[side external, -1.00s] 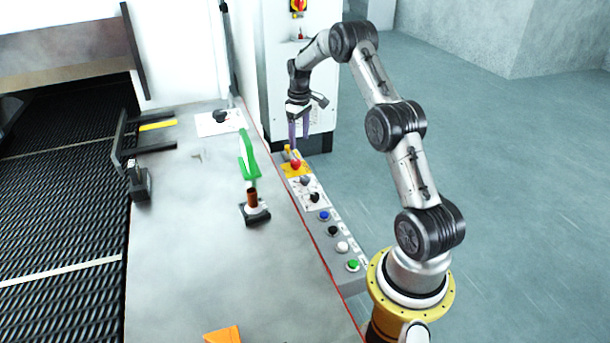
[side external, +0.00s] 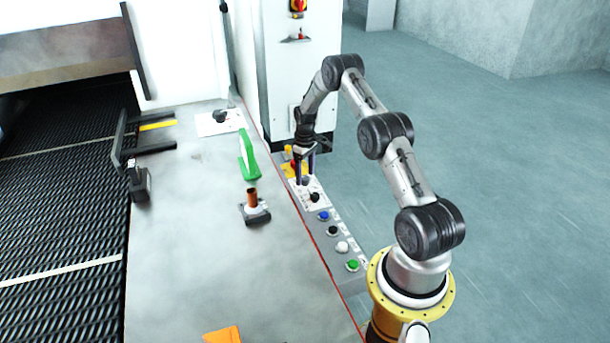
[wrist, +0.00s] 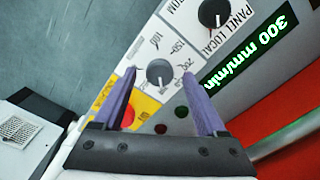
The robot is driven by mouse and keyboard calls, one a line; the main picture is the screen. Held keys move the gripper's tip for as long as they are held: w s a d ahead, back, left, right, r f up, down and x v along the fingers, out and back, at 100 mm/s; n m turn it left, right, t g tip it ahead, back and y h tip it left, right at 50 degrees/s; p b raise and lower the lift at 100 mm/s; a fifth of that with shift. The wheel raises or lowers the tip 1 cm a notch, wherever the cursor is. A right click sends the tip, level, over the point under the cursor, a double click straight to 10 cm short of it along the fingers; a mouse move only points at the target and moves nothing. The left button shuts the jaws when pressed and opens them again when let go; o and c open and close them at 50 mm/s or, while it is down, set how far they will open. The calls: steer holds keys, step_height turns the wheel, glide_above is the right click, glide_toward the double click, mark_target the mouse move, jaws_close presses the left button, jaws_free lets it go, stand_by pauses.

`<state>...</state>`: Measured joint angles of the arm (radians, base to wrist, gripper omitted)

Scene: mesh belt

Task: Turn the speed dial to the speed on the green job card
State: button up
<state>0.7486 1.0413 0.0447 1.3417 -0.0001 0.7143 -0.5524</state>
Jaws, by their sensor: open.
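The speed dial (wrist: 159,73) is a grey round knob on a white plate with numbers around it; 100 and 150 are readable, others are partly hidden. A white pointer mark shows on its lower side in the wrist view. My gripper (wrist: 159,76) is open, with one purple finger on each side of the dial; I cannot tell whether they touch it. In the side view my gripper (side external: 305,176) is down at the control strip.
A green-lit display (wrist: 248,47) reads 300 mm/min. A panel/local selector (wrist: 212,13) sits beside the dial. A yellow-backed red button (side external: 293,168) is close behind the gripper. Blue, black, white and green buttons (side external: 352,265) line the strip's near part. The mesh belt (side external: 60,220) runs at left.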

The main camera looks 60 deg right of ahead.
steer(key=shift+f, duration=0.35)
steer(key=shift+c, duration=0.2)
jaws_close()
steer(key=m, duration=0.4)
steer(key=shift+m, duration=0.3)
steer(key=m, duration=0.4)
stand_by(0.5)
